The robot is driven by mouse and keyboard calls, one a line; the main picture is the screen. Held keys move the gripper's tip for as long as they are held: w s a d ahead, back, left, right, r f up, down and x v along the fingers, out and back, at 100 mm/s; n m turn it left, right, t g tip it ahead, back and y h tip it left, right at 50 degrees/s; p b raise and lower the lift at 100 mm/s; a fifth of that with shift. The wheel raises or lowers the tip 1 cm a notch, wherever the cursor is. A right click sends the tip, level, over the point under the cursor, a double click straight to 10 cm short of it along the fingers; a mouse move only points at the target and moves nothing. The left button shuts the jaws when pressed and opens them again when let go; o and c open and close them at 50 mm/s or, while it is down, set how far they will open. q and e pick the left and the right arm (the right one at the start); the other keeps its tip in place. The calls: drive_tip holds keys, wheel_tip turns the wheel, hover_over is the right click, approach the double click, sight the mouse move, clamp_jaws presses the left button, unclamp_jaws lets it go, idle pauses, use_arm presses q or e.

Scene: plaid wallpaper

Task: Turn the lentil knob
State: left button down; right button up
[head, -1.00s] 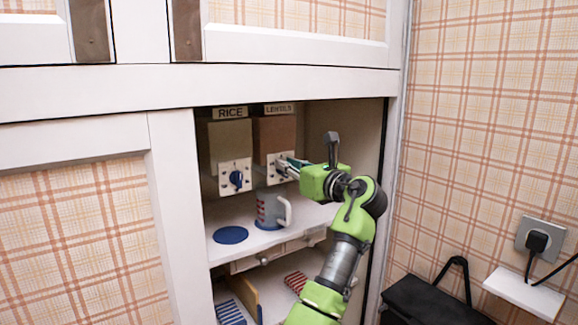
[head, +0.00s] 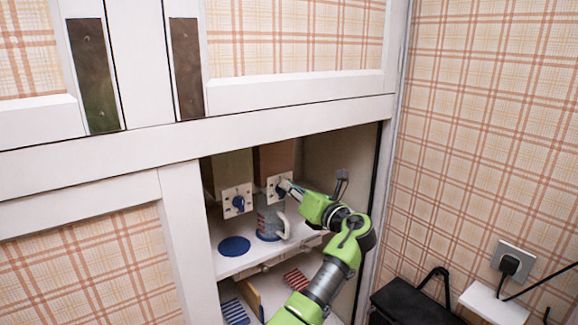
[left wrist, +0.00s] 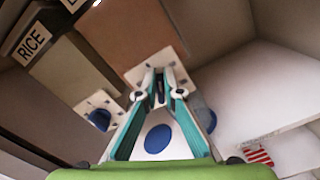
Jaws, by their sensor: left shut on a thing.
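The lentil dispenser (head: 276,158) is a brown box on the right in the cupboard, with a pale front plate (head: 270,197). Its label is hidden in the head view now. My left gripper (head: 283,188) is at this plate, its fingers shut on the lentil knob (left wrist: 159,88). The fingers cover most of the knob, so its angle is hard to tell. The rice dispenser (head: 233,170) stands to the left, with a blue knob (head: 238,202); its RICE label shows in the left wrist view. My right gripper is not in view.
A grey mug (head: 269,222) with a white handle stands on the shelf right below the lentil dispenser. A blue disc (head: 234,246) lies to its left. Striped cloths (head: 235,312) lie lower down. The cupboard's white frame (head: 185,235) borders the opening on the left.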

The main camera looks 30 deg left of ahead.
use_arm(q)
drive_tip(key=m+p, duration=0.2)
drive_tip(key=p, duration=0.1)
drive_tip(key=m+p, duration=0.2)
drive_tip(key=p, duration=0.1)
drive_tip(key=m+p, duration=0.2)
drive_tip(key=p, duration=0.1)
drive_tip(key=shift+w+d+f+m, duration=0.15)
drive_tip(key=shift+w+f+m, duration=0.1)
drive_tip(key=shift+w+m, duration=0.1)
drive_tip(key=shift+p, duration=0.3)
drive_tip(key=c, duration=2.2)
unclamp_jaws()
drive_tip(key=shift+f, duration=0.1)
